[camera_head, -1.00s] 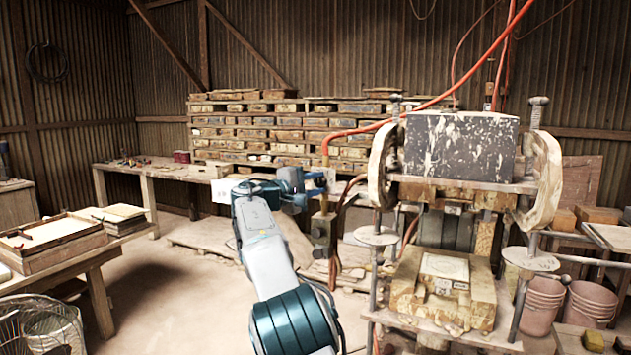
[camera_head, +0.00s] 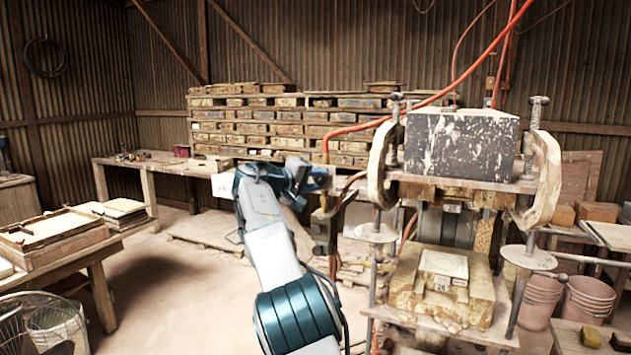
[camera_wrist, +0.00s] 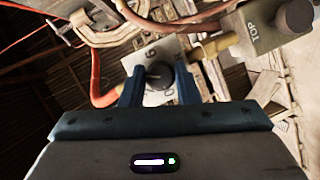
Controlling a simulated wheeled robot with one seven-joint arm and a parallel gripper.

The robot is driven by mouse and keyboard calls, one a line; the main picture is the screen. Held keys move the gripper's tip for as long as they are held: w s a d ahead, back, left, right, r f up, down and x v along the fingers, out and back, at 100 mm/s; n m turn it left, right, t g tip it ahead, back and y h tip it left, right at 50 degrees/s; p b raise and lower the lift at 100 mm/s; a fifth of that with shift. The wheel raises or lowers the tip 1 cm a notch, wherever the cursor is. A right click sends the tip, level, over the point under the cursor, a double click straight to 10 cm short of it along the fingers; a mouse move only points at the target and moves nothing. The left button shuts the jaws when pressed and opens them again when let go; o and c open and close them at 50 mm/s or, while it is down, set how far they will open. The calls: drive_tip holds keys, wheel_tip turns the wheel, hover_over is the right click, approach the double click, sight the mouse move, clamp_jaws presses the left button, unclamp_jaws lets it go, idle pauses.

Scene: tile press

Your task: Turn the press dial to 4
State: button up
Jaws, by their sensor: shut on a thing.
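The press dial (camera_wrist: 160,75) is a dark round knob on a pale plate (camera_wrist: 154,98) with printed marks, partly legible in the wrist view. My gripper (camera_wrist: 160,72) has its two blue fingers on either side of the knob and is shut on it. In the head view my gripper (camera_head: 321,178) is at the left side of the press (camera_head: 460,145); the dial is hidden there or too small to make out. I cannot read which number the dial points to.
A box marked TOP (camera_wrist: 255,27) with another black knob (camera_wrist: 295,17) sits to the right of the dial in the wrist view. An orange hose (camera_wrist: 96,80) runs close to the plate. A workbench (camera_head: 165,165) and open floor (camera_head: 165,270) lie to the left.

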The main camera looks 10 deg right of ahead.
drive_tip(key=shift+f, duration=0.1)
drive_tip(key=o, duration=1)
drive_tip(key=shift+c, duration=0.2)
drive_tip(key=b+v, duration=0.3)
drive_tip(key=v, duration=1)
drive_tip(key=shift+s+a+r, duration=0.15)
drive_tip(key=shift+a+r, duration=0.05)
drive_tip(key=shift+a, duration=0.1)
drive_tip(key=shift+d, duration=0.1)
